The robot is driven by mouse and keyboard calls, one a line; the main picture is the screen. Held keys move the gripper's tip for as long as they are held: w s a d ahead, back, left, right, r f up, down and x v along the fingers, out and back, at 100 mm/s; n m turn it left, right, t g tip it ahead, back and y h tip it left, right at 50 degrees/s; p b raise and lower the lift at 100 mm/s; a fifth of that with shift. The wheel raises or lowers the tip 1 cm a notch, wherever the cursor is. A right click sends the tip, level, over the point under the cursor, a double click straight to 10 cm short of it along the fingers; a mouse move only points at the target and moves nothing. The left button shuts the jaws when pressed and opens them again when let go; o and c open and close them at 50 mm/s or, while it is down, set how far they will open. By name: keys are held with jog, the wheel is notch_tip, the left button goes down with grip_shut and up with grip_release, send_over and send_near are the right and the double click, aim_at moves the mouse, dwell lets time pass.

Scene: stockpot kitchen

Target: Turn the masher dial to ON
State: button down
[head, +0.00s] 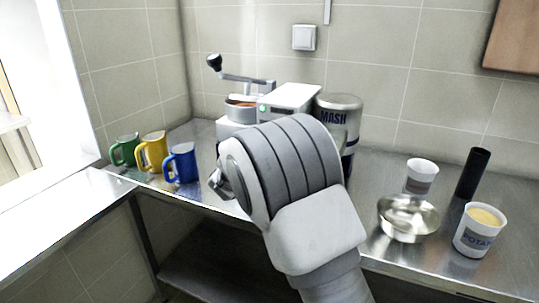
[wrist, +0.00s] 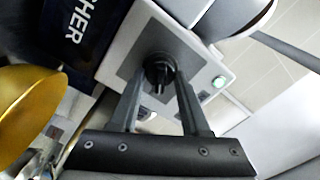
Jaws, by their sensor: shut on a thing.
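The masher is a white machine (head: 290,97) at the back of the steel counter, partly hidden behind my arm in the head view. In the wrist view its pale face (wrist: 205,73) carries a dark grey panel with a round black dial (wrist: 158,62). My gripper (wrist: 160,82) has its two fingers closed on the dial, one on each side. A small green light (wrist: 219,82) glows beside the panel. My fingers are hidden in the head view, and I cannot read any dial marking.
A lever with a black knob (head: 214,62) rises over the pot (head: 240,110). Green (head: 125,150), yellow (head: 153,152) and blue (head: 181,163) mugs stand left. A MASH canister (head: 338,102), steel bowl (head: 407,222) and potato tub (head: 478,235) stand right.

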jog(key=shift+f+m+b, duration=0.15)
jog(key=shift+m+b, duration=1.05)
jog(key=shift+b, duration=0.05)
jog(key=shift+c, duration=2)
grip_release()
jog(key=p+v, duration=0.1)
jog(key=v, duration=1.6)
jog(key=shift+s, duration=0.2)
jog(key=shift+r, duration=0.25)
